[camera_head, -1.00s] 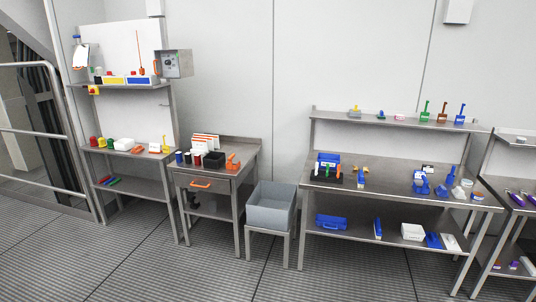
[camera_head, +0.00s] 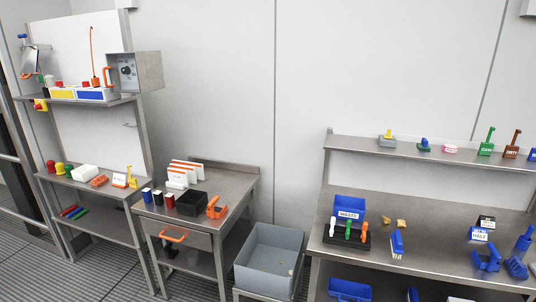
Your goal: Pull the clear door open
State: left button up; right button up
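A grey metal box (camera_head: 148,71) stands out at the right end of the upper shelf of the left workstation, with a dark dial on its front. An orange handle (camera_head: 108,77) sits at the left edge of that front. A clear door over the dial is hard to make out at this size, and I cannot tell whether it is open or shut. Neither of my grippers is in view.
A steel table (camera_head: 225,185) with an orange-handled drawer (camera_head: 172,236) stands right of the workstation. A grey bin (camera_head: 268,272) stands between it and the right bench (camera_head: 408,227). Bare floor (camera_head: 122,285) shows at the lower left.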

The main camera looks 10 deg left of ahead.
aim_at(108, 68)
jog(key=u, duration=0.05)
jog(key=i, duration=2)
jog(key=u, duration=2.55)
